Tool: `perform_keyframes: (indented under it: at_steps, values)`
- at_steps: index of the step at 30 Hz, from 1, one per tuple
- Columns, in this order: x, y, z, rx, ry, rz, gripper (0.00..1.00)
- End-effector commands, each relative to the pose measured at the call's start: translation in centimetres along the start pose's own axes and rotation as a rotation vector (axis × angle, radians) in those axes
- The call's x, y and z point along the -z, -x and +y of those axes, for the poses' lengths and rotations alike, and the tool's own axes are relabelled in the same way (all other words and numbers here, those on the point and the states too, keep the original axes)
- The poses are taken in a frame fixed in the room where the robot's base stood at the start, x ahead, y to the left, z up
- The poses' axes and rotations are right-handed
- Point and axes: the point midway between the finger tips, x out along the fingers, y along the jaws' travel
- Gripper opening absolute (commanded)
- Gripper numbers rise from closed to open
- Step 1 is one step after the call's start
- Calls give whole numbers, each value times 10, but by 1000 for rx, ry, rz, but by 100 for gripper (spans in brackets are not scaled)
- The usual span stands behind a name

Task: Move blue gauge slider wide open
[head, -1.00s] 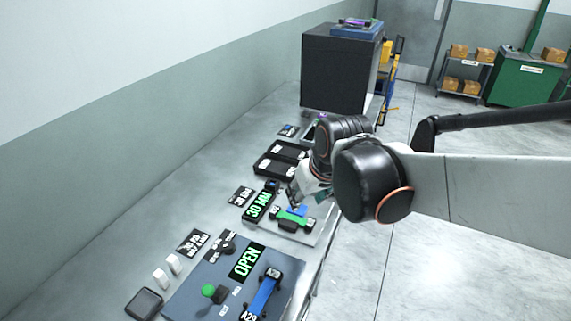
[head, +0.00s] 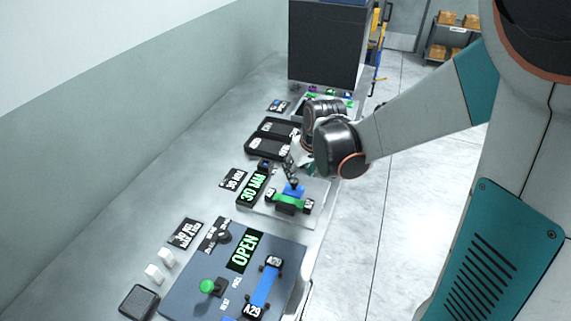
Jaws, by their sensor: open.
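The gauge sits on a pale plate (head: 317,212) on the bench, with a small blue slider (head: 293,189) right behind a green strap piece (head: 288,199) with black ends. A black display (head: 253,187) beside it reads "30 MM" in green. My gripper (head: 292,178) is low over the gauge, its fingertips pointing down at the blue slider. It is open; whether the fingers touch the slider cannot be told at this size. The wrist hides part of the area behind the gauge.
In front is a dark blue panel (head: 190,290) with an "OPEN" display (head: 244,251), a green knob (head: 207,286) and a blue strap piece (head: 262,290). Black trays (head: 268,146) and a large dark box (head: 326,50) stand behind. Open floor lies to the right.

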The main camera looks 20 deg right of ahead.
Motion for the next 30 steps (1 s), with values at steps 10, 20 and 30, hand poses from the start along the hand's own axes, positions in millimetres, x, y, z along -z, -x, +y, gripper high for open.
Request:
perform_keyframes:
  at_steps: [10,20,30]
  values:
    - [-1,-57,0,0,0,0,42]
    - [0,-67,0,0,0,0,42]
    - [0,-66,0,0,0,0,0]
